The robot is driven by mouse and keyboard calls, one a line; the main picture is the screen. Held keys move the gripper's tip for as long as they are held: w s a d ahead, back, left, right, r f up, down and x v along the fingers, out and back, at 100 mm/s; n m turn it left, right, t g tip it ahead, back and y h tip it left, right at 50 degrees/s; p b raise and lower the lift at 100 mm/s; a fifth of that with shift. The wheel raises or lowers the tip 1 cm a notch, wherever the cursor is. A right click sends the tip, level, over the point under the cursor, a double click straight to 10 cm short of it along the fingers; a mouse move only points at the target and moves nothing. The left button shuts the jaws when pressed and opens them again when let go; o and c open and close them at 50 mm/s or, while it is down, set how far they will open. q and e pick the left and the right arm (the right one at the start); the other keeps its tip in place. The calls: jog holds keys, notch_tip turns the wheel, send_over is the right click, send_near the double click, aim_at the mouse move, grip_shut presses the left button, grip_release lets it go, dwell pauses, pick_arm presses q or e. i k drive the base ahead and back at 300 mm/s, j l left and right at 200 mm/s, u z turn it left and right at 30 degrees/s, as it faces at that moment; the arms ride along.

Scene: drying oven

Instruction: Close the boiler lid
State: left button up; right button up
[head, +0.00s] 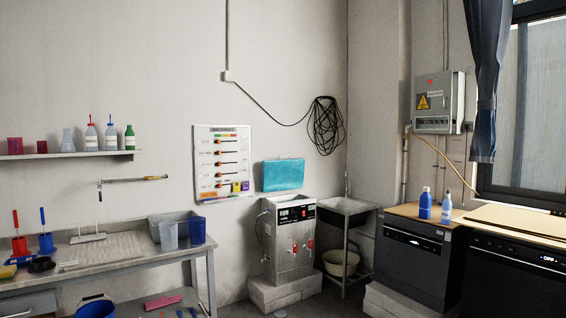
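The boiler (290,245) is a silver box with a dark control panel and red taps on its front. It stands on a pale block in the middle of the head view. A teal rectangular panel (284,175) stands roughly upright above the boiler's back edge, against the wall. It looks like the boiler's raised lid, but its hinge is too small to make out. Neither of my grippers is in view.
A workbench (130,262) with beakers and bins is at left, under a shelf (75,154). A metal sink (347,207) stands right of the boiler, with a bowl (341,262) below. Dark appliances (412,250) stand further right. Some floor shows before the boiler.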

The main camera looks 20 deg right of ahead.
aim_at(278, 175)
jog(key=i+l+z, duration=0.35)
jog(key=i, duration=0.15)
jog(key=i+l+z, duration=0.1)
jog(key=i+z, duration=0.25)
jog(key=i, duration=0.15)
jog(key=i+z, duration=0.25)
jog(key=i, duration=2.4)
